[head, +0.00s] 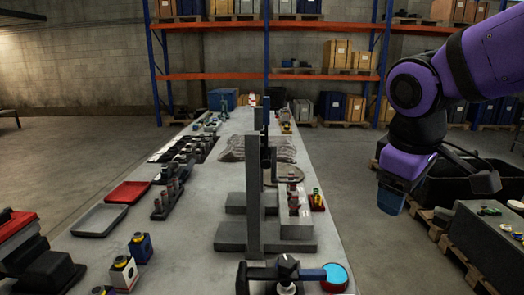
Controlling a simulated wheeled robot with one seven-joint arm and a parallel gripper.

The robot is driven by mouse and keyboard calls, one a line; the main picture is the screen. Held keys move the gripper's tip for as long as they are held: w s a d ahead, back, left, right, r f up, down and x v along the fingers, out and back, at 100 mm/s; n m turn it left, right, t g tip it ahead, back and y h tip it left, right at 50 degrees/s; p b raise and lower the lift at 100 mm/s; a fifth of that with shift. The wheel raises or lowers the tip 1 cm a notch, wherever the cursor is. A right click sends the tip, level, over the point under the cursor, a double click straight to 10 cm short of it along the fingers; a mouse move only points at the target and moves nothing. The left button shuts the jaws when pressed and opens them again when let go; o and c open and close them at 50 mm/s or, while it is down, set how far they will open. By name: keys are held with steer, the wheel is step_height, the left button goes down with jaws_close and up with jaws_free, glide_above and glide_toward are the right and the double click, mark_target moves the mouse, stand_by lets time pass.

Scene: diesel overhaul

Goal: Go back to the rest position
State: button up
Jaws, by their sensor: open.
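My gripper (392,204) hangs at the end of my purple arm on the right of the head view. It points down, in the air to the right of the long grey workbench (205,225), apart from everything on it. It is open, and I see nothing held in it. The fingers show nearly edge-on, so the gap between them is hard to make out.
A grey upright stand (253,200) rises mid-bench. A red tray (128,192) and grey tray (100,220) lie left. A dark arm-like fixture (268,273) and red-rimmed blue dish (337,275) are in front. A dark bin (480,180) and grey block (482,240) stand right.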

steer(key=s+d+r+m+t+y, duration=0.1)
steer(key=s+d+m+t, duration=0.1)
steer(key=s+d+m, duration=0.5)
steer(key=shift+s+d+r+m+t+y, duration=0.2)
steer(key=shift+s+r+m+t+y, duration=0.15)
steer(key=shift+s, duration=0.95)
